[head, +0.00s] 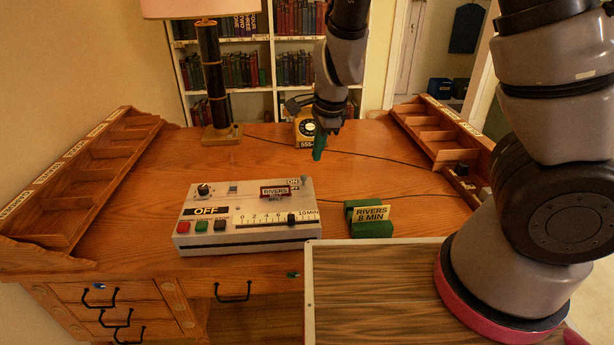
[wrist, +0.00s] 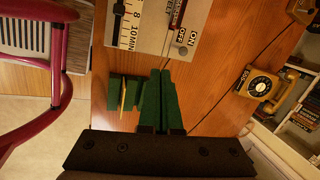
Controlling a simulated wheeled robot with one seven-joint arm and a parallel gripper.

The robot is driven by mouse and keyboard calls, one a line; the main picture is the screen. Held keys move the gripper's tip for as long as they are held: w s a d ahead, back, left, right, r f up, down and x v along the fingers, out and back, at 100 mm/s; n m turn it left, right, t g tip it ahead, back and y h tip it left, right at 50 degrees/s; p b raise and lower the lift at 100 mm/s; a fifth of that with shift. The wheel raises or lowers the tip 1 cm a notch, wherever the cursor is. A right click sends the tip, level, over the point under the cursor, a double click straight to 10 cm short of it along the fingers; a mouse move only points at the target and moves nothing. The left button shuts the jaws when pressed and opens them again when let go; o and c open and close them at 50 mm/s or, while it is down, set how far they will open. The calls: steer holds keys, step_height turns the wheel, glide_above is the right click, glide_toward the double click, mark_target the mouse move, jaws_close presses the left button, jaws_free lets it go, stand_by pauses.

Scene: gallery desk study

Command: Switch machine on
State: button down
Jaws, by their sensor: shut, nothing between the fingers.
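The machine (head: 250,238) is a pale box with a grey sloped panel on the desk. The wrist view shows part of the panel (wrist: 152,38) and the same lettering (wrist: 187,45). My gripper (head: 318,158) has green fingers, shut and empty, above the desk behind and right of that corner. In the wrist view its fingertips (wrist: 160,72) are apart from the lettering in the picture.
A green holder (head: 372,229) with a card reading "RIVERS 8 MIN" stands right of the machine. A yellow telephone (head: 306,127) is behind my gripper, and a lamp (head: 214,90) stands at back left. Wooden racks line both sides.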

steer(key=shift+a+f+m+h, duration=0.15)
steer(key=shift+f+m+h, duration=0.15)
steer(key=shift+f, duration=0.5)
steer(key=shift+f, duration=0.1)
glide_toward(304, 181)
steer(key=shift+s+d+f, duration=0.25)
steer(key=shift+s+f, duration=0.25)
steer(key=shift+s, duration=0.15)
steer(key=shift+s+d+f, duration=0.25)
steer(key=shift+s+f, duration=0.3)
steer(key=shift+s, duration=0.1)
steer(key=shift+s+d+f, duration=0.2)
steer(key=shift+s+f, duration=0.3)
steer(key=shift+s, duration=0.15)
steer(key=x, duration=0.3)
steer(key=shift+w+r, duration=0.1)
steer(key=shift+w+a, duration=0.25)
steer(key=shift+w, duration=0.3)
steer(key=shift+w+a, duration=0.2)
steer(key=shift+w, duration=0.3)
steer(key=shift+w+a+f, duration=0.15)
steer(key=shift+w+f, duration=0.15)
steer(key=shift+w, duration=0.4)
